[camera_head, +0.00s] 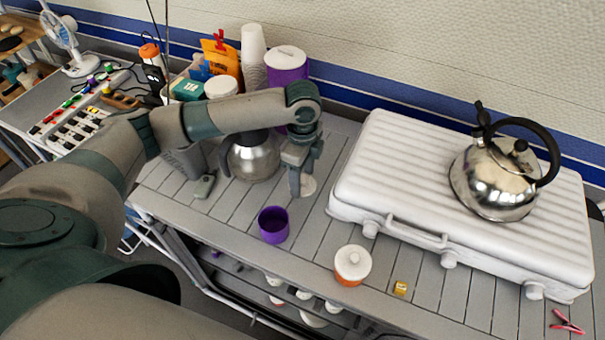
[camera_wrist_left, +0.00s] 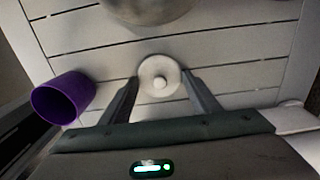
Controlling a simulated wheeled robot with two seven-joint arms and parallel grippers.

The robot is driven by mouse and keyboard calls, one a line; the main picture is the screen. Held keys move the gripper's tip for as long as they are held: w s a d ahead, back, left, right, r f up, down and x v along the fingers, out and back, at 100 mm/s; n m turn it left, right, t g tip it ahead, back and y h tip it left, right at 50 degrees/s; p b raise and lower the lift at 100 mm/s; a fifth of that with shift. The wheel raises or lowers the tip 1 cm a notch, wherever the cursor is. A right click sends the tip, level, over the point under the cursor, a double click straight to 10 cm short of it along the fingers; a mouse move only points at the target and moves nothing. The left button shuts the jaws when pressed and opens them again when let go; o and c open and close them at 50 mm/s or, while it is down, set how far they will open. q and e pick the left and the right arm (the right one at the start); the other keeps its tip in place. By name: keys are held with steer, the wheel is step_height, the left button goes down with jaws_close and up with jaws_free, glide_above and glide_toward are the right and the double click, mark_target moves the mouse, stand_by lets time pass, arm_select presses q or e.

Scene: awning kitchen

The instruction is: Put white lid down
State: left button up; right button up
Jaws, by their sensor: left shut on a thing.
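The white lid (camera_head: 309,186), a small round disc with a knob, is between the fingertips of my left gripper (camera_head: 302,190). In the left wrist view the lid (camera_wrist_left: 160,73) shows from above, with the two fingers of the left gripper (camera_wrist_left: 160,84) shut on its sides. The lid is at or just above the slatted grey table; I cannot tell if it touches. An open purple canister (camera_head: 273,225) stands in front of it, and shows in the left wrist view at the left (camera_wrist_left: 66,96). My right gripper is not in view.
A steel pot (camera_head: 254,160) stands behind and left of the gripper. A white ridged case (camera_head: 400,165) with a kettle (camera_head: 497,178) on it lies to the right. A white-lidded orange jar (camera_head: 352,265) and a small yellow cube (camera_head: 400,288) stand near the front edge.

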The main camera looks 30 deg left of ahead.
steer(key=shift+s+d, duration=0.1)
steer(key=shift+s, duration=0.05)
arm_select(q)
steer(key=shift+f, duration=0.1)
steer(key=o, duration=1)
